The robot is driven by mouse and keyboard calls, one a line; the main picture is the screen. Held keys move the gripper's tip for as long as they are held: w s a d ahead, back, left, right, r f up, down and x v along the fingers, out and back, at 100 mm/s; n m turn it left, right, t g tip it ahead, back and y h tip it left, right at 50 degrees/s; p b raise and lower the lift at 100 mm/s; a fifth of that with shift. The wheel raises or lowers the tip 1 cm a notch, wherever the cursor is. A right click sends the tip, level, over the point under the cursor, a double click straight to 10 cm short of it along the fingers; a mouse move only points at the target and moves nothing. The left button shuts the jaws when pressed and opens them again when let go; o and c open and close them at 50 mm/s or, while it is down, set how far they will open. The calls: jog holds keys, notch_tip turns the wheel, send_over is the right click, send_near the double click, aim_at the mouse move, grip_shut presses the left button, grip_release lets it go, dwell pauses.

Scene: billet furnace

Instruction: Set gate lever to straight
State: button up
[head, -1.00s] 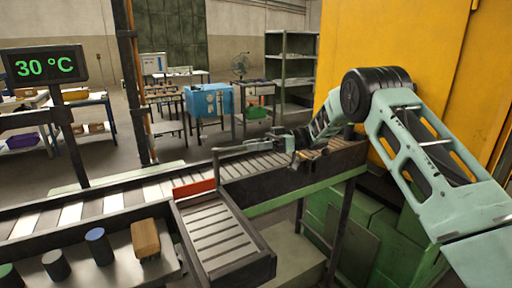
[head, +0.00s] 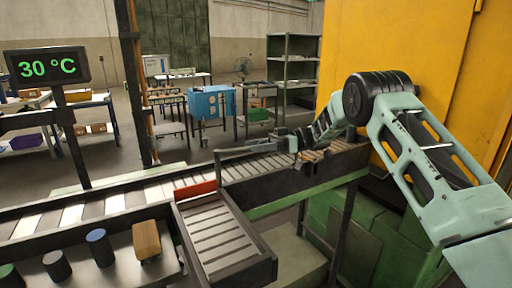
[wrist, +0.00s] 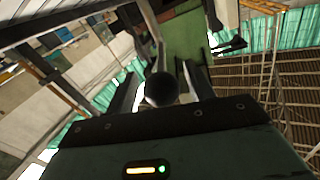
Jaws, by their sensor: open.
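The gate lever (head: 240,150) is a thin grey bar. It runs level from a post beside the conveyor toward my gripper. A red gate plate (head: 194,188) stands below the post, at the mouth of the side chute (head: 212,241). My gripper (head: 280,140) is over the conveyor at the bar's right end. In the wrist view, a dark round knob (wrist: 160,90) sits between the two spread fingers of my gripper (wrist: 158,80). Gaps show on both sides of the knob, so the jaws are not shut on it. The exact contact at the bar's end is too small to tell.
The roller conveyor (head: 100,204) runs from left toward the yellow furnace wall (head: 440,60). A wooden block (head: 146,240) and several dark cylinders stand on a front shelf. A sign (head: 46,67) reads 30 °C. Open floor lies behind the conveyor.

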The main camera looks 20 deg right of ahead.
jog(key=d+b, duration=0.1)
jog(key=d, duration=0.6)
jog(key=shift+b, duration=0.4)
